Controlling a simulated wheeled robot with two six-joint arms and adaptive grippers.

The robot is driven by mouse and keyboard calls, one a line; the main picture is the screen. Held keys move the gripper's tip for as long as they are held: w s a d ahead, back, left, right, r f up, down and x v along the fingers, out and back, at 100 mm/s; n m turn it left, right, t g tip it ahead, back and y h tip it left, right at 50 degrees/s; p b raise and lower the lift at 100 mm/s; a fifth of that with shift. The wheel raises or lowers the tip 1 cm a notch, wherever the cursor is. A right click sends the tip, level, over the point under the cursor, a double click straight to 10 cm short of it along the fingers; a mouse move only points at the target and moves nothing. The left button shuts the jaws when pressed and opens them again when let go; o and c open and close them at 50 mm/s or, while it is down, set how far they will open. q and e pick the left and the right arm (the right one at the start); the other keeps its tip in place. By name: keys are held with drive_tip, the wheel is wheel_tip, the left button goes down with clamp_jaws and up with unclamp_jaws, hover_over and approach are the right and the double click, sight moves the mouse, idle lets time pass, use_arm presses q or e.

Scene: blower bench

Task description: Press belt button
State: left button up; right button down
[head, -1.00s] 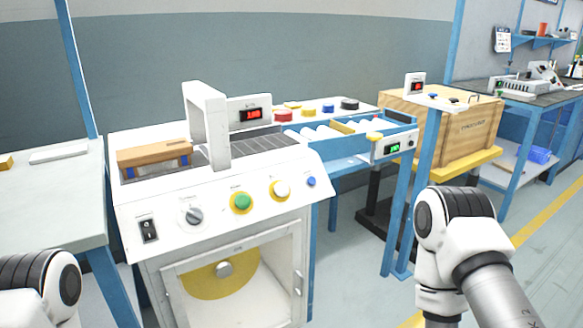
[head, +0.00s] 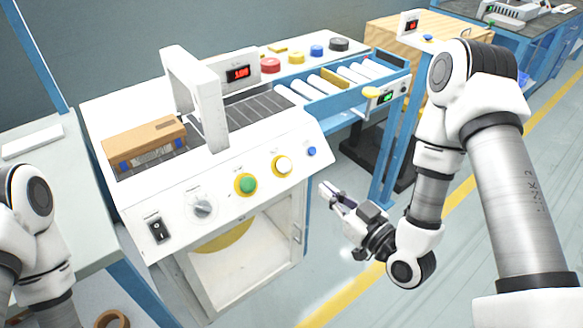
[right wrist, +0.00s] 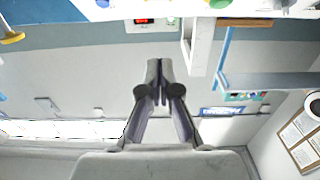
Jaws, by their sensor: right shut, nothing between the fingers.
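The white machine's sloped front panel (head: 222,195) carries a green button in a yellow ring (head: 246,185), a white button in a yellow ring (head: 282,166), a small blue button (head: 312,152), a grey knob (head: 202,208) and a black rocker switch (head: 158,231). I cannot read which one is labelled for the belt. My right gripper (head: 326,193) is shut and empty, right of and below the panel, apart from the buttons. The right wrist view shows its closed fingers (right wrist: 158,68) and a green button (right wrist: 218,3) at the top edge. My left gripper is out of view.
A white arch (head: 203,98) stands over the machine's dark belt (head: 250,112). A blue-framed roller conveyor (head: 350,98) extends right, with a wooden crate (head: 385,42) behind. Floor is open right of the machine.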

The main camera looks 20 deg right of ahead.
drive_tip(key=b+x, duration=0.2)
drive_tip(key=x, duration=0.1)
drive_tip(key=p, duration=0.1)
approach(284, 161)
wheel_tip(284, 161, up, 3)
drive_tip(key=w+a, duration=0.1)
drive_tip(key=w, duration=0.1)
drive_tip(key=w+f, duration=0.1)
drive_tip(key=w, duration=0.1)
drive_tip(key=w+a+f, duration=0.1)
drive_tip(key=f, duration=0.1)
drive_tip(key=shift+w+a, duration=0.1)
drive_tip(key=shift+w, duration=0.3)
